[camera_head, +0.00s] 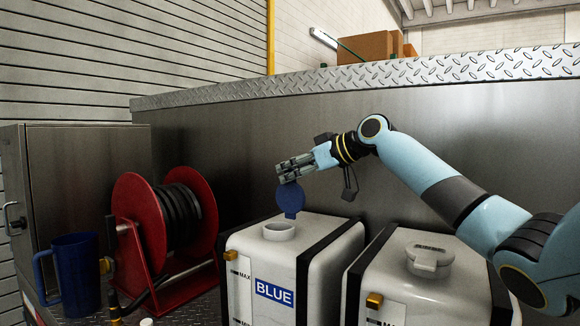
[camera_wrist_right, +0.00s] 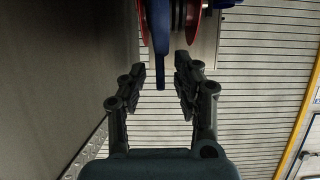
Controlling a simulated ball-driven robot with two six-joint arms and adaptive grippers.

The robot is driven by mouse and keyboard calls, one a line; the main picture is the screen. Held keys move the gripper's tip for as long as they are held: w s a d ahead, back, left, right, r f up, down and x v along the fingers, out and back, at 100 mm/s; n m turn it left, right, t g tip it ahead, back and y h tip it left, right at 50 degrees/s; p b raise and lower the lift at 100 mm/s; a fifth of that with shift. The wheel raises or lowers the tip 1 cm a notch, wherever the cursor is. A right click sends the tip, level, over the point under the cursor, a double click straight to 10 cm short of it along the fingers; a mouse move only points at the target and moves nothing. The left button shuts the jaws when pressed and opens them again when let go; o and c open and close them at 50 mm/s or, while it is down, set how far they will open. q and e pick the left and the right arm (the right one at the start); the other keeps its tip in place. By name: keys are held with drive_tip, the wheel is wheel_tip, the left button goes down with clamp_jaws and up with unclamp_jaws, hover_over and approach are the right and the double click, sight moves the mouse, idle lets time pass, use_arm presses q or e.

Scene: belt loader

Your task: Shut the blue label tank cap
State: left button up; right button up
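The white tank (camera_head: 252,251) with the BLUE label (camera_head: 274,292) stands in the middle of the head view. Its round white neck (camera_head: 279,232) is uncovered. The blue cap (camera_head: 292,199) stands raised behind the neck. My right gripper (camera_head: 282,172) is at the top of the cap. In the right wrist view my right gripper (camera_wrist_right: 160,75) is open, with the thin edge of the blue cap (camera_wrist_right: 161,62) between its fingers and a gap showing on each side. My left gripper is not in view.
A second white tank (camera_head: 415,292) with a closed white cap (camera_head: 430,257) stands to the right. A red hose reel (camera_head: 141,225) and a blue jug (camera_head: 78,275) are to the left. A metal wall (camera_head: 240,140) rises behind the tanks.

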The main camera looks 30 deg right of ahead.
drive_tip(key=shift+w+a+f, duration=0.2)
drive_tip(key=shift+w, duration=0.1)
clamp_jaws()
